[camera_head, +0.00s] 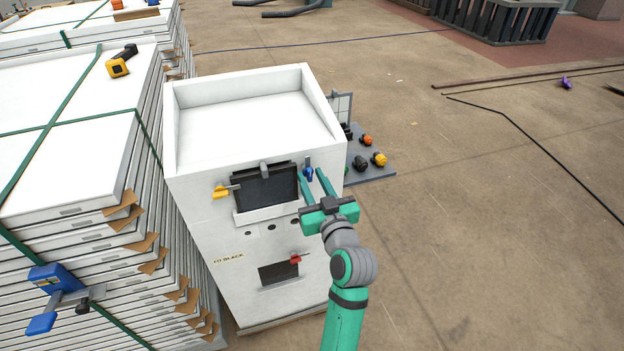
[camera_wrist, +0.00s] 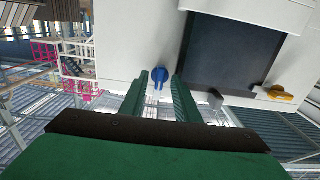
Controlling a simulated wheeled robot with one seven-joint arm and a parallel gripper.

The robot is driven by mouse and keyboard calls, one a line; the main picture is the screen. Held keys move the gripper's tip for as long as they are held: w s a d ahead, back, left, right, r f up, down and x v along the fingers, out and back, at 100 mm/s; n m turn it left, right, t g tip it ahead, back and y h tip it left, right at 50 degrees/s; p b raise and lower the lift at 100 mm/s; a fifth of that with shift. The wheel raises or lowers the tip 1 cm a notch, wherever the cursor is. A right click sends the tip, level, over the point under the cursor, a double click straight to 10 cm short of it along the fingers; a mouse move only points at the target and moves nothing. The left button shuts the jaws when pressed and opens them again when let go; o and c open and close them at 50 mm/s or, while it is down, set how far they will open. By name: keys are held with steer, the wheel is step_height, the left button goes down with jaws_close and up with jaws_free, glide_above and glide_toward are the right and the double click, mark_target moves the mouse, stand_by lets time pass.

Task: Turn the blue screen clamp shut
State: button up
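The blue screen clamp (camera_head: 308,174) sits on the front of the white machine (camera_head: 205,237), at the upper right corner of the dark screen (camera_head: 266,188). A thin grey part of it points up in the head view. My gripper (camera_head: 311,176) is open in front of it, with two green fingers pointing at the panel. In the wrist view the blue clamp (camera_wrist: 159,74) shows between the two fingertips (camera_wrist: 160,79), with a gap on each side. I cannot tell whether the fingertips reach the clamp's depth.
A yellow clamp (camera_head: 221,191) is left of the screen and a grey clamp (camera_head: 264,170) is at its top edge. A red handle (camera_head: 295,259) is by the lower opening. A grey board with coloured knobs (camera_head: 379,159) stands behind right. Strapped white stacks (camera_head: 70,180) stand left.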

steer(key=shift+w, duration=0.1)
steer(key=c, duration=0.7)
steer(key=shift+n, duration=0.4)
steer(key=n, duration=0.2)
steer(key=shift+n, duration=0.4)
steer(key=n, duration=0.3)
steer(key=shift+a+f+n, duration=0.1)
steer(key=shift+a+n, duration=0.05)
steer(key=shift+n, duration=0.15)
steer(key=n, duration=0.5)
steer(key=shift+f, duration=0.1)
steer(key=n, duration=0.5)
steer(key=shift+a+f+n, duration=0.1)
steer(key=shift+n, duration=0.2)
